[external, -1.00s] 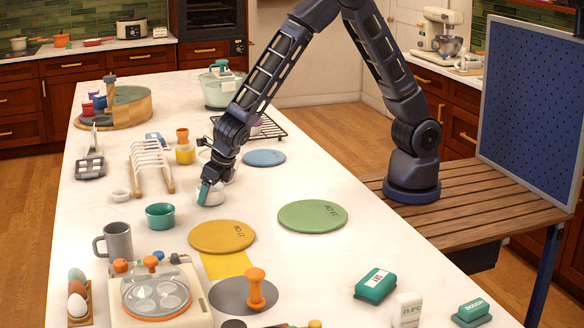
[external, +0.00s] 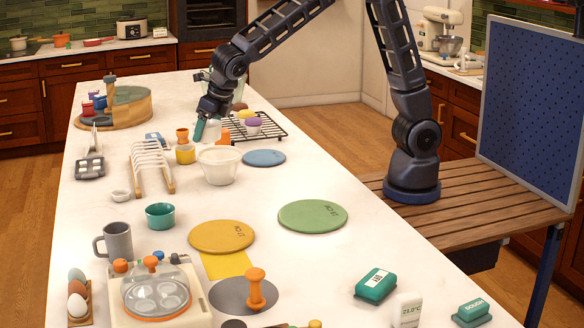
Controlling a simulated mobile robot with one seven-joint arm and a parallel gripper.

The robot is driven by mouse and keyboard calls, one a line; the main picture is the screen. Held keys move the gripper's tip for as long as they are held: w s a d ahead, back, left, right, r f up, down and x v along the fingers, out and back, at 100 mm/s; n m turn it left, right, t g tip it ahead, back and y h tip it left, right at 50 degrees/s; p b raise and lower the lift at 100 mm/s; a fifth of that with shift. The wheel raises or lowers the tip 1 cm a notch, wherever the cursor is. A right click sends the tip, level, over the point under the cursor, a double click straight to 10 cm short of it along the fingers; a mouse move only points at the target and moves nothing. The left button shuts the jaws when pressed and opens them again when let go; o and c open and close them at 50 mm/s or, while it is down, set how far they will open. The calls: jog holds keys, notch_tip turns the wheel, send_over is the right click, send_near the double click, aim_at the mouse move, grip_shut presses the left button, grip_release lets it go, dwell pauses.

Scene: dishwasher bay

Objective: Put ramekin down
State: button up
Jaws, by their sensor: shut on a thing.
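My gripper (external: 204,132) is above the far-middle part of the white counter, fingers pointing down. It is shut on a small white ramekin (external: 213,131), which is partly hidden by a teal finger. The ramekin appears just behind and above the large white bowl (external: 220,166), to the left of the wire rack (external: 262,134). I cannot tell for sure whether the ramekin touches the counter. A teal ramekin (external: 160,216) stands nearer, on the left. A yellow cup (external: 185,154) and an orange cup (external: 182,136) stand close to the left of my gripper.
A blue disc (external: 264,158) lies right of the bowl. A white slotted rack (external: 150,165) stands left. Yellow (external: 221,236) and green discs (external: 312,216) lie nearer. The counter is bare between the bowl and the yellow disc.

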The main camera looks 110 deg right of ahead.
jog(key=shift+a+r, duration=0.3)
jog(key=shift+r, duration=0.05)
jog(key=r, duration=0.2)
send_over(215, 225)
jog(key=s, duration=0.1)
jog(key=shift+m, duration=0.4)
jog(key=f, duration=1.3)
jog(key=a+f, duration=0.1)
jog(key=f, duration=0.6)
jog(key=shift+s+f, duration=0.1)
jog(key=shift+f, duration=0.05)
jog(key=o, duration=1)
jog(key=shift+f, duration=0.15)
jog(key=shift+o, duration=0.2)
